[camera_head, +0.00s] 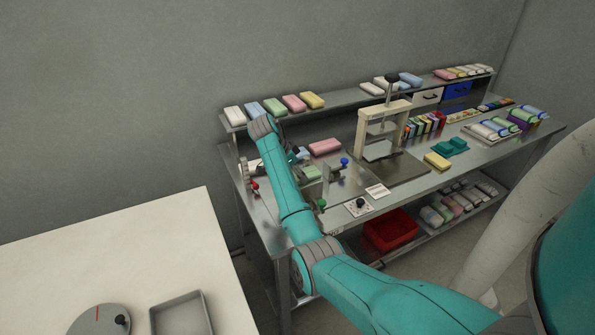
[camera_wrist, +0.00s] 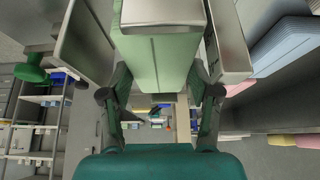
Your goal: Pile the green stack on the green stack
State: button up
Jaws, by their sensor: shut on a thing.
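A pale green stack (camera_wrist: 160,62) fills the space between the fingers of my gripper (camera_wrist: 160,82) in the wrist view, and the gripper is shut on it. Metal plates stand on both sides of it. In the head view a green stack (camera_head: 311,173) lies beside the end of my arm, among the metal parts at the bench's left; my gripper there is mostly hidden behind the arm. Another green stack (camera_head: 274,106) lies on the upper shelf between a blue and a pink one. I cannot tell whether anything is under the held stack.
A pink stack (camera_head: 324,147) lies behind the metal parts, with a blue knob (camera_head: 344,161) and a green knob (camera_head: 321,204) nearby. A press frame (camera_head: 384,125) stands mid-bench. A yellow stack (camera_head: 437,161) lies to its right. A red bin (camera_head: 391,231) sits below.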

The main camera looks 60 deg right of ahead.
jog(key=shift+f, duration=0.15)
dwell(0.6)
jog(key=o, duration=0.9)
jog(key=shift+r, duration=0.2)
